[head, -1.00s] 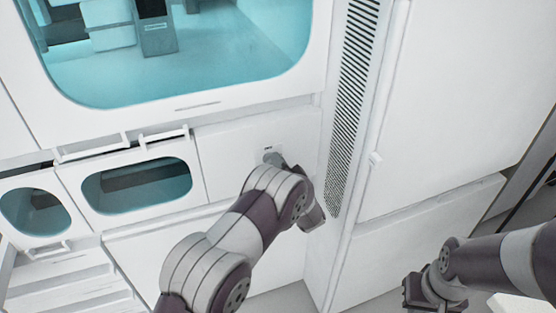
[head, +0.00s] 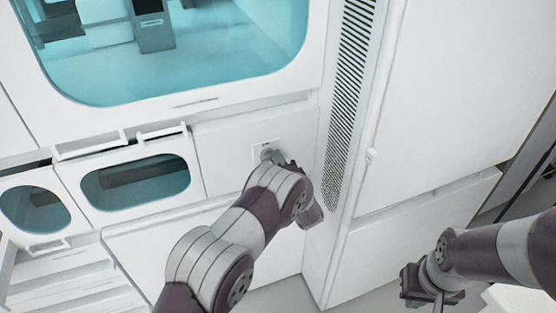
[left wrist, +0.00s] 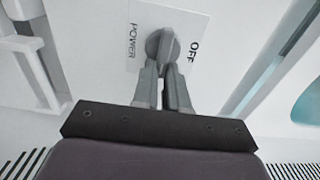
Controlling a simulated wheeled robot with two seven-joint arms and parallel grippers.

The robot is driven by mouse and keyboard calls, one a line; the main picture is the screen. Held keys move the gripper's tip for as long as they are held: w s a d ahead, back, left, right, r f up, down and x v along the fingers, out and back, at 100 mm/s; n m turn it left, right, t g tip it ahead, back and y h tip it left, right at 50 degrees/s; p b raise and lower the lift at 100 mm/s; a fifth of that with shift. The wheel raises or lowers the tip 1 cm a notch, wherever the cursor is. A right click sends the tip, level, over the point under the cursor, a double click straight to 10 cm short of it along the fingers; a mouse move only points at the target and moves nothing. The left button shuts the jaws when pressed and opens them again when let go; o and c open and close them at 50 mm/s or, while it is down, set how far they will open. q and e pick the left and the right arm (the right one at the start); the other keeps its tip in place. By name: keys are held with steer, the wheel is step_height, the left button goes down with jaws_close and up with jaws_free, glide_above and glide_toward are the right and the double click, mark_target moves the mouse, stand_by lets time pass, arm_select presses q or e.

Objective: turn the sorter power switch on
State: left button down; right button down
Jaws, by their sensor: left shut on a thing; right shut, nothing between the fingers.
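The sorter power switch is a round grey knob with a raised bar (left wrist: 165,46) on a white plate (left wrist: 185,12) marked POWER and OFF in the left wrist view. In the head view the plate (head: 263,146) sits on the white machine front, with the knob (head: 266,154) partly hidden by my left gripper. My left gripper (left wrist: 162,72) is shut on the knob's bar, one finger on each side; it also shows in the head view (head: 277,159). My right gripper (head: 437,297) is shut and empty at the lower right, well away from the switch.
A large teal window (head: 190,55) is above the switch and a smaller windowed door (head: 137,185) with a handle is to its left. A slatted vent (head: 348,100) and a tall white cabinet (head: 450,90) stand to its right.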

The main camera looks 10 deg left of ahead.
arm_select(q)
steer(key=shift+f, duration=0.1)
stand_by(0.4)
steer(key=c, duration=1.2)
jaws_free()
steer(key=shift+o, duration=0.2)
steer(key=b+v, duration=0.1)
steer(key=v, duration=1.1)
steer(key=shift+s+d, duration=0.25)
steer(key=shift+s, duration=0.05)
